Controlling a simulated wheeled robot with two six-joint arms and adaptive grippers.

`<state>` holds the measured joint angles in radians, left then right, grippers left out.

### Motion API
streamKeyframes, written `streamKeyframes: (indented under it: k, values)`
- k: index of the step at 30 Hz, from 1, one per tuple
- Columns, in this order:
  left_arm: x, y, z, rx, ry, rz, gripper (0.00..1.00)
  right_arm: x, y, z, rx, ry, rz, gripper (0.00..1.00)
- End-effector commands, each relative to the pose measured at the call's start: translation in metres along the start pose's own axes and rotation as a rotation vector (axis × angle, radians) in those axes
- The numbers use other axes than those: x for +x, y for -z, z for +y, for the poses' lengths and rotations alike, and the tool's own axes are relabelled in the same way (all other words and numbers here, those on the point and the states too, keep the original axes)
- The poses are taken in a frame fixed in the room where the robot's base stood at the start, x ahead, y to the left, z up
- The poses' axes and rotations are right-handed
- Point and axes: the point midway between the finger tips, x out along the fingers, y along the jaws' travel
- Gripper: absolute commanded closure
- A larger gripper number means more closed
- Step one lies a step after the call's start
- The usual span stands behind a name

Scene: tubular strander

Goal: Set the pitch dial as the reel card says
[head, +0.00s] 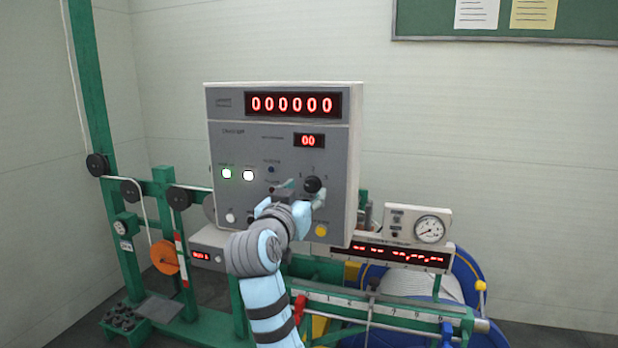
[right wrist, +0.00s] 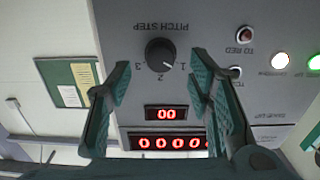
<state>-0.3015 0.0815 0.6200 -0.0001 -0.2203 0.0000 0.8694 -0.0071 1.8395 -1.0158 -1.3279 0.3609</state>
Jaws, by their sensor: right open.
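The pitch dial is a round black knob (head: 313,184) at the right of the grey control panel (head: 235,140). In the right wrist view the picture is upside down, and the knob (right wrist: 160,52) has PITCH STEP lettering and marks 1, 2 and 3 around it. Its pale pointer mark appears turned to the side of 1. My right gripper (head: 304,193) is open in front of the panel near the knob. In the right wrist view its fingers (right wrist: 159,80) stand either side of the knob, apparently not touching it. No card that I can identify as the reel card is readable. My left gripper is not in view.
Red displays show 000000 (head: 291,104) and 00 (head: 309,141). A gauge box (head: 405,221) stands right. Papers hang on a green board (head: 575,25).

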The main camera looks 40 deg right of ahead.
Motion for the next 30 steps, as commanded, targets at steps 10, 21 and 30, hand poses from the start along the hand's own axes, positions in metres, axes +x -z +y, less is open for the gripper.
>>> streamKeyframes:
  k: [10, 21, 30]
  values:
    - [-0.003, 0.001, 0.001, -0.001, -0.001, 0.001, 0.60, 0.035, 0.000, 0.000, 0.001, 0.000, -0.001, 0.53]
    - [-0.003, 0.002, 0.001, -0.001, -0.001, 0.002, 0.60, 0.034, 0.000, 0.000, 0.001, 0.001, 0.000, 0.85]
    - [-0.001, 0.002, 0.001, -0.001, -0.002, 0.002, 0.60, 0.034, -0.001, 0.000, 0.010, 0.001, 0.000, 1.00]
